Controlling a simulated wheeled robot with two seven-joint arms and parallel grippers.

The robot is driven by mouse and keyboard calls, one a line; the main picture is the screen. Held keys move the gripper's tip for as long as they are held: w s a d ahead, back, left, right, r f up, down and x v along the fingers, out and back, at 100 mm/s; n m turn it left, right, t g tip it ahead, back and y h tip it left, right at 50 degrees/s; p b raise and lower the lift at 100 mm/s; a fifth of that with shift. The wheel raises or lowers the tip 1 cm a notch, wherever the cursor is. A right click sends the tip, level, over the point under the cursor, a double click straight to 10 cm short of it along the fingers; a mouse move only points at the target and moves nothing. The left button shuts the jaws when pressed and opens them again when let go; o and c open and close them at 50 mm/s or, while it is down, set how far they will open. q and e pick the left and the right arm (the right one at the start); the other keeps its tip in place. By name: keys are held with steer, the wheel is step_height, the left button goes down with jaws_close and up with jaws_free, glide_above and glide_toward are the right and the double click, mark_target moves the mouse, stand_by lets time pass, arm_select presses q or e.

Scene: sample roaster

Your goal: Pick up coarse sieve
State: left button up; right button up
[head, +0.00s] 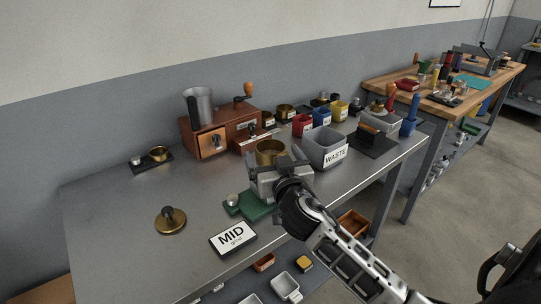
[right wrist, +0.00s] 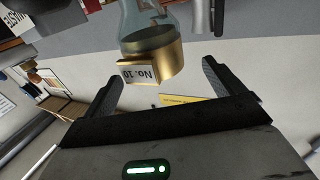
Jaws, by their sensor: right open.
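A brass sieve (head: 270,148) stands on the steel bench just beyond my right gripper (head: 277,178). In the right wrist view the brass sieve (right wrist: 158,60) carries a tag reading "No. 10", seen upside down. My right gripper is open there, with one finger (right wrist: 163,78) to each side of the sieve's front. I see no finger contact with it. The gripper hides the sieve's lower part in the head view. My left gripper is not in view.
A grey WASTE bin (head: 324,148) stands right of the sieve. A green base (head: 247,207) and a MID sign (head: 232,238) lie in front. A round brass piece with a knob (head: 170,219) is at left. A wooden drawer box (head: 212,133) stands behind. The left bench is mostly clear.

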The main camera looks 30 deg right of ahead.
mark_target(267, 141)
steer(key=x, duration=0.4)
steer(key=shift+w+d+f+p, duration=0.15)
steer(key=shift+d+f+p, duration=0.05)
steer(key=shift+d+p, duration=0.15)
steer(key=c, duration=1.2)
steer(key=shift+o, duration=0.2)
steer(key=shift+r, duration=0.1)
